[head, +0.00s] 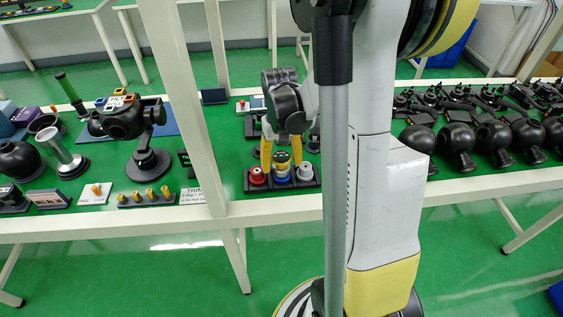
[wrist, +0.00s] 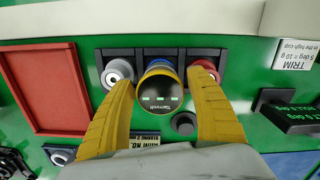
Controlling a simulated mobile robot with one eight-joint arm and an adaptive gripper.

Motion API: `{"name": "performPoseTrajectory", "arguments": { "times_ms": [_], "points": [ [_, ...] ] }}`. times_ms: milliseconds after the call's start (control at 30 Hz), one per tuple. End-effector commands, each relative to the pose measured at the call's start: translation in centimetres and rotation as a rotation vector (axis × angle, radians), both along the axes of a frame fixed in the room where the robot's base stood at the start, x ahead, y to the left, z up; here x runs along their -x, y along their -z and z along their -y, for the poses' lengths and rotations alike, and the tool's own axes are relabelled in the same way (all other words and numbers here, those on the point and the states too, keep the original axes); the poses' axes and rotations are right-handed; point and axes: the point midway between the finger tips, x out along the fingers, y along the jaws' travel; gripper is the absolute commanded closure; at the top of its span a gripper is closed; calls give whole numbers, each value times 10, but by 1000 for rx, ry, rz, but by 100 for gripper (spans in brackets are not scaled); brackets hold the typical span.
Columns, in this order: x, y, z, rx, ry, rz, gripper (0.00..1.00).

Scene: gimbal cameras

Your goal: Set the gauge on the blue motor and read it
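The gauge (head: 282,158), a round piece with a yellow rim, stands on or directly over the blue motor (head: 282,179) in the head view. In the wrist view the gauge (wrist: 160,93) shows a dark face with small green marks, too small to read. It hides most of the blue motor, with some blue showing behind it. My gripper (head: 281,158) is around the gauge, one yellow finger on each side. In the wrist view my gripper (wrist: 162,78) is open, with narrow gaps between its fingers and the gauge.
A red motor (head: 257,176) and a grey motor (head: 305,172) flank the blue one in the dark tray (head: 283,187). A TRIM card (wrist: 296,55) and a red panel (wrist: 47,88) lie nearby. A white table post (head: 187,100) stands left of my arm.

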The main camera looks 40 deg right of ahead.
Motion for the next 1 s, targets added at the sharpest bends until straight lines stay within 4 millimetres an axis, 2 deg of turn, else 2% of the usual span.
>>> {"name": "performPoseTrajectory", "arguments": {
  "times_ms": [267, 367, 733, 900, 1000],
  "points": [
    [0, -5, 0, 0, 0, 0, 34],
    [-1, -18, 0, 0, 0, 0, 34],
    [-5, -97, 2, 0, 0, 0, 34],
    [-6, -116, 2, 0, 0, 0, 34],
    [-6, -120, 2, 0, 0, 0, 34]
  ]
}}
